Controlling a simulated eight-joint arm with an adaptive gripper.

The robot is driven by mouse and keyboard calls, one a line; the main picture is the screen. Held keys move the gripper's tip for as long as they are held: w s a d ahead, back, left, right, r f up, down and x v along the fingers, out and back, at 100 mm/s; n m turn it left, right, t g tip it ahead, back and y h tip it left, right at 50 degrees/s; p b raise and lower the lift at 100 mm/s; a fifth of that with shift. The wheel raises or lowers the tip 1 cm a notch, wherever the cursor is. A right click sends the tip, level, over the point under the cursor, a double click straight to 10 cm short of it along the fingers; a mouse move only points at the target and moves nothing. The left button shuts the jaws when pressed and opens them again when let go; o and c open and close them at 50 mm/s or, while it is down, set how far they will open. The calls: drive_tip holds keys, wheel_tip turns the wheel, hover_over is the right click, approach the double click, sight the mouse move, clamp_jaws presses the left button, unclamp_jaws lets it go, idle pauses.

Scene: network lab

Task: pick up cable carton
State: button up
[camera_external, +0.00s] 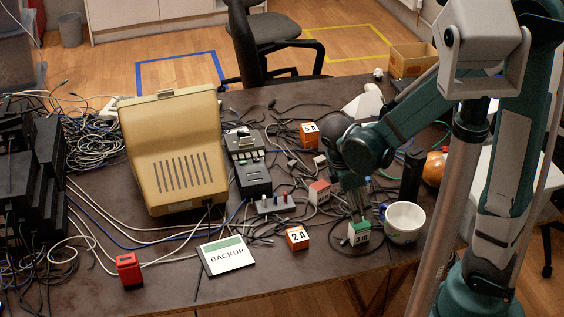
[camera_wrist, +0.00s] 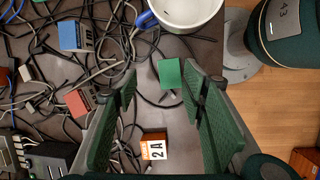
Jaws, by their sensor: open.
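No box in view carries a readable "cable carton" label. A small green-and-white box (camera_external: 358,233) stands near the table's front edge beside the mug; its green top also shows in the wrist view (camera_wrist: 170,74). My gripper (camera_external: 360,212) is above this box, with its fingers pointing down. Other small boxes are an orange-and-white "2A" box (camera_external: 297,238), an orange-and-white "5A" box (camera_external: 309,135) and a red-topped box (camera_external: 319,192). An open brown carton (camera_external: 411,61) is at the back right.
A white mug (camera_external: 404,223) stands close to the right of the green box. Loose cables (camera_external: 285,180) cover the table's middle.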

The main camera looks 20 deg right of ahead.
sight(360, 231)
drive_tip(key=shift+s+a+f+n+h, duration=0.3)
drive_tip(key=shift+a+f+n, duration=0.2)
drive_tip(key=shift+f, duration=0.25)
drive_tip(key=shift+s+a+f+n+h, duration=0.3)
drive_tip(key=shift+a+f+n, duration=0.2)
drive_tip(key=shift+f, duration=0.2)
drive_tip(key=shift+d, duration=0.1)
drive_tip(key=shift+b+x, duration=0.4)
drive_tip(key=shift+x, duration=0.9)
drive_tip(key=shift+b+x, duration=1)
drive_tip(key=shift+x, duration=1.6)
drive_tip(key=shift+s, duration=0.25)
drive_tip(key=c, duration=1)
